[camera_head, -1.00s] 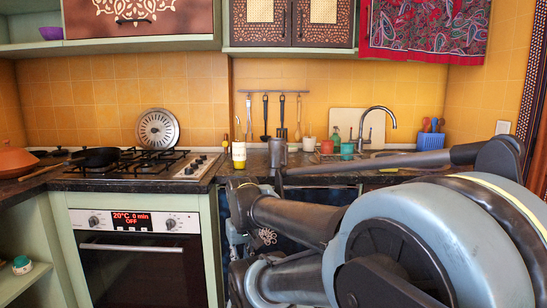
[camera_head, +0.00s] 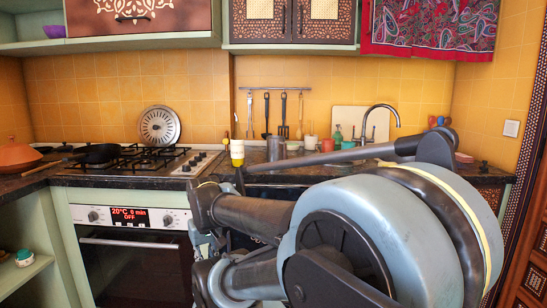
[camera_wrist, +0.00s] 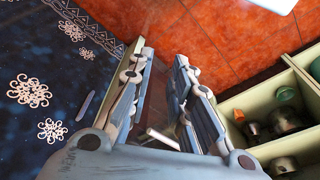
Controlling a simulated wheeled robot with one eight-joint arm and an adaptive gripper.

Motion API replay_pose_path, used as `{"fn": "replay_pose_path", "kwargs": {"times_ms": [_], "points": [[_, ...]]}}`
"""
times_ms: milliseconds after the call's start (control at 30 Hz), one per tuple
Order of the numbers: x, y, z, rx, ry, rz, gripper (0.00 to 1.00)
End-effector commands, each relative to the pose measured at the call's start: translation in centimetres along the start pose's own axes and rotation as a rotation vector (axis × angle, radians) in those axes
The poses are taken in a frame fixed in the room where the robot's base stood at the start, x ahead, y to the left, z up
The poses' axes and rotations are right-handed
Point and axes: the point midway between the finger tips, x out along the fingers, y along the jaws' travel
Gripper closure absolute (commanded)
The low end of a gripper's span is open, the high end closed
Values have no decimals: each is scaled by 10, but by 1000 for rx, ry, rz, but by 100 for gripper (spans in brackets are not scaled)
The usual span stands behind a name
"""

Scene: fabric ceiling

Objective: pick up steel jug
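A grey metallic cylindrical vessel (camera_head: 277,149), which looks like the steel jug, stands upright on the dark counter beside a yellow-and-white bottle (camera_head: 237,152). Its handle and spout are too small to make out. My gripper (camera_wrist: 163,60) is open and empty in the wrist view, its two fingers apart, pointing over the floor. My gripper cannot be clearly made out behind my large arm links in the head view. It is apart from the vessel, which I cannot identify in the wrist view.
A stove (camera_head: 135,162) with a black pan (camera_head: 98,153) is left of the vessel. Cups and a tap (camera_head: 392,112) are to its right. The wrist view shows a dark blue snowflake-patterned cloth (camera_wrist: 50,95), orange floor tiles (camera_wrist: 230,35) and a green-edged shelf (camera_wrist: 250,98) holding pots.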

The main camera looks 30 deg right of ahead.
Motion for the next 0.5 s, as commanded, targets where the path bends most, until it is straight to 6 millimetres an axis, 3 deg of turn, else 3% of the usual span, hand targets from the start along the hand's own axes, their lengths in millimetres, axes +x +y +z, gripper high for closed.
{"fn": "replay_pose_path", "kwargs": {"times_ms": [133,267,500], "points": [[-7,3,6,-13,11,12,81],[-12,18,-7,-79,3,72,81],[-33,77,-51,-324,-55,292,81]]}}
